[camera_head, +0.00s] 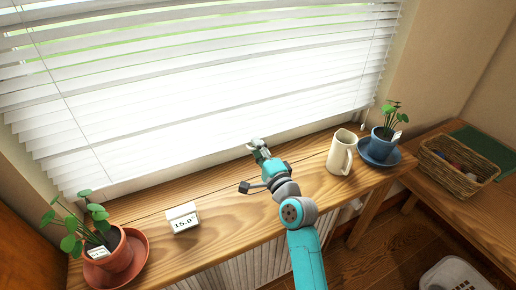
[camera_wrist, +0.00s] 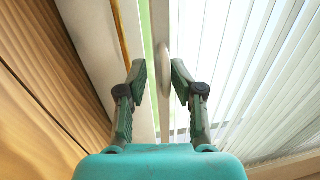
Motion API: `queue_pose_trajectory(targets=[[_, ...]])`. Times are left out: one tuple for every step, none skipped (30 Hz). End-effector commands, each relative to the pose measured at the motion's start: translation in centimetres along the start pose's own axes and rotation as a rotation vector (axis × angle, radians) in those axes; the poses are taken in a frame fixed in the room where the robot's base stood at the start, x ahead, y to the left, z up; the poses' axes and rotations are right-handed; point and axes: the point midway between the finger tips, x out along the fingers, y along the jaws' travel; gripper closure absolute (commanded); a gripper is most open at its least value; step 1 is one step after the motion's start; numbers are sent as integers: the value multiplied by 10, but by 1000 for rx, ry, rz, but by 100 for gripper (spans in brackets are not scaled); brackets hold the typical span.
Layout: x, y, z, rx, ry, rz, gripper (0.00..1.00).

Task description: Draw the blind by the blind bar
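The white slatted blind (camera_head: 200,90) hangs lowered over most of the window, its slats tilted with bright gaps at the top. Its lower edge lies just above the wooden sill, and I cannot clearly tell the blind bar from the lowest slats there. My gripper (camera_head: 256,146) is at the middle of that lower edge. In the wrist view my gripper (camera_wrist: 157,75) is open, fingers apart. A pale strip with a rounded white piece (camera_wrist: 165,70) shows between the fingertips, closer to the right one; contact is not clear. The blind slats (camera_wrist: 240,70) fill the right side.
On the sill stand a potted plant (camera_head: 110,250) in terracotta, a small white clock (camera_head: 183,218), a cream mug (camera_head: 341,155) and a blue-potted plant (camera_head: 382,145). A wicker basket (camera_head: 455,170) is on the right bench.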

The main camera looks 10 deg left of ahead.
Motion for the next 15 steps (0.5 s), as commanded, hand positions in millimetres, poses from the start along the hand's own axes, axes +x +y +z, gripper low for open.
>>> queue_pose_trajectory(targets=[[0, 0, 1, 0, -1, 0, 67], [0, 0, 1, 0, -1, 0, 67], [0, 0, 1, 0, -1, 0, 67], [0, 0, 1, 0, -1, 0, 67], [0, 0, 0, 0, -1, -1, 67], [0, 0, 0, 0, -1, -1, 67], [0, 0, 0, 0, -1, -1, 67], [-1, 0, 0, 0, -1, -1, 67], [-1, 0, 0, 0, 0, -1, 67], [-1, 0, 0, 0, 0, -1, 67], [-2, 0, 0, 0, 0, -1, 67], [-4, 0, 0, 0, 0, 0, 67], [-6, 0, 0, 0, 0, 0, 67], [-9, 1, 0, 1, 0, 1, 67], [-14, 1, 0, 1, 0, 1, 67]])
